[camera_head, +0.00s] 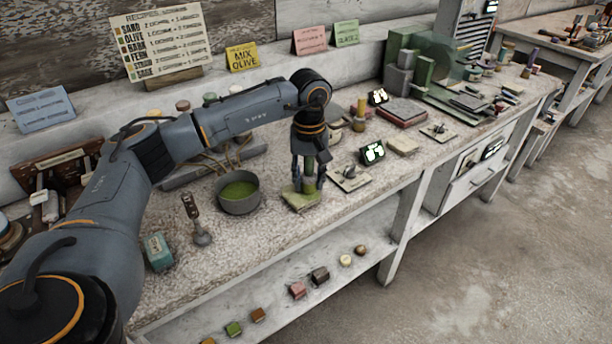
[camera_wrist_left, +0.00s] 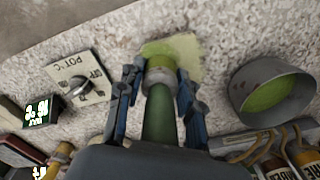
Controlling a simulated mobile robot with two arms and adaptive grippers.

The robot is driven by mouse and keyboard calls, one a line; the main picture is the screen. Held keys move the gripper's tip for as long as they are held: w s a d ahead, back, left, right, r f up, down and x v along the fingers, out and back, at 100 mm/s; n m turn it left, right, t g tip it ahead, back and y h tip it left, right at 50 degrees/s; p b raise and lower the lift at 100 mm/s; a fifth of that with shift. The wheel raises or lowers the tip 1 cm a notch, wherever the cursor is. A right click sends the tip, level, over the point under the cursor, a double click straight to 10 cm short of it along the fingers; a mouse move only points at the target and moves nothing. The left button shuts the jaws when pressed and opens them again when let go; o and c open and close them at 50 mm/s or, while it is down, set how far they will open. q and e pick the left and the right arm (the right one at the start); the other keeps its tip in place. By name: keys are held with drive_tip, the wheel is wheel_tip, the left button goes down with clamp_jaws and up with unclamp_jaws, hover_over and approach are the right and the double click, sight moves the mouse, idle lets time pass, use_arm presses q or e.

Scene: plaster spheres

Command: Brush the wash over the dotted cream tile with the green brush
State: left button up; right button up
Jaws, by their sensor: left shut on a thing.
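My left gripper (camera_head: 308,178) is shut on the green brush (camera_wrist_left: 158,120), with one finger on each side of its handle in the left wrist view. The brush points down, and its green-stained head (camera_wrist_left: 160,50) is at the tile (camera_head: 298,203). The tile also shows in the left wrist view (camera_wrist_left: 190,58); it looks yellow-green, and I cannot make out its dots. The brush head appears to touch the tile, partly hiding it. A grey bowl of green wash (camera_head: 239,191) stands left of the tile; it also shows in the left wrist view (camera_wrist_left: 278,92). My right gripper is not in view.
A dial plate (camera_head: 349,178) and a lit display (camera_head: 372,152) stand right of the tile. A metal tool on a round base (camera_head: 200,225) and a teal box (camera_head: 158,251) are to the left. The bench's front edge is close to the tile.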

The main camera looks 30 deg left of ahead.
sight(300, 200)
use_arm(q)
drive_tip(key=shift+s+d+r, duration=0.15)
drive_tip(key=shift+d+r, duration=0.15)
drive_tip(key=shift+s+a+f, duration=0.15)
drive_tip(key=shift+s+a, duration=0.1)
drive_tip(key=shift+s, duration=0.15)
drive_tip(key=shift+s+a+f, duration=0.1)
drive_tip(key=shift+s+a, duration=0.1)
drive_tip(key=shift+s, duration=0.35)
drive_tip(key=shift+s+a, duration=0.2)
drive_tip(key=shift+s, duration=0.3)
drive_tip(key=shift+f+b, duration=0.6)
drive_tip(key=shift+d, duration=0.15)
